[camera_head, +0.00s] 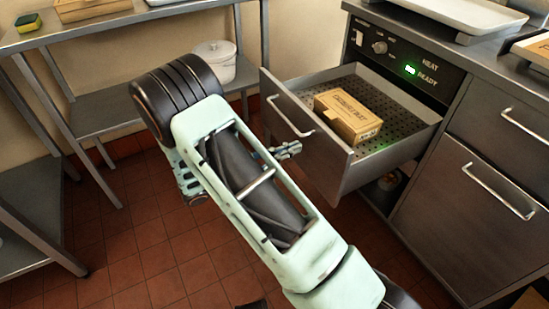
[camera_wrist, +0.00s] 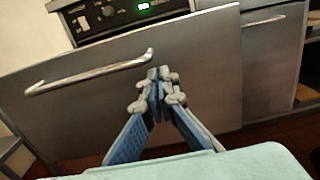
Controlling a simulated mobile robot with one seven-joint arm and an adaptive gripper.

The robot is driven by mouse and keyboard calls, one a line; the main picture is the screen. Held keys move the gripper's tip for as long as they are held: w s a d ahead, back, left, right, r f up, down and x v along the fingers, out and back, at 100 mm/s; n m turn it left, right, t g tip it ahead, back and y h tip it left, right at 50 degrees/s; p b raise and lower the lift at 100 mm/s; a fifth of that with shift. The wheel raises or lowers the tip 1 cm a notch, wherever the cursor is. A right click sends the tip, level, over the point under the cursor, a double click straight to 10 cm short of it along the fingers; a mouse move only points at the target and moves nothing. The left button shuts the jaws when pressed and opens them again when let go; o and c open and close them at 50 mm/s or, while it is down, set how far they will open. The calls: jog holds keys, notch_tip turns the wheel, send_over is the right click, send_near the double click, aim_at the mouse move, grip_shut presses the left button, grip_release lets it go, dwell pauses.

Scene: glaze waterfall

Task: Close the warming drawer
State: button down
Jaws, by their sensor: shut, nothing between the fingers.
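The warming drawer (camera_head: 346,178) stands pulled out from the steel cabinet, with a perforated floor and a cardboard box (camera_head: 347,116) lying inside. Its front panel (camera_wrist: 205,65) fills much of the wrist view, and its bar handle (camera_wrist: 90,72) crosses the left part.
A control panel (camera_head: 405,62) with a green display sits above the drawer. Closed drawers with bar handles (camera_head: 499,191) are at the right. A metal shelf rack with a white pot (camera_head: 214,62) stands behind. Tiled floor (camera_head: 130,260) lies open at the left.

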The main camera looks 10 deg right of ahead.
aim_at(315, 139)
jog(key=shift+b+x, duration=0.5)
jog(key=shift+x, duration=1.8)
jog(key=shift+d, duration=0.1)
jog(key=x, duration=3.9)
jog(key=shift+f, duration=0.2)
jog(key=shift+d, duration=0.15)
jog(key=shift+w+r, duration=0.1)
jog(key=shift+r, duration=0.1)
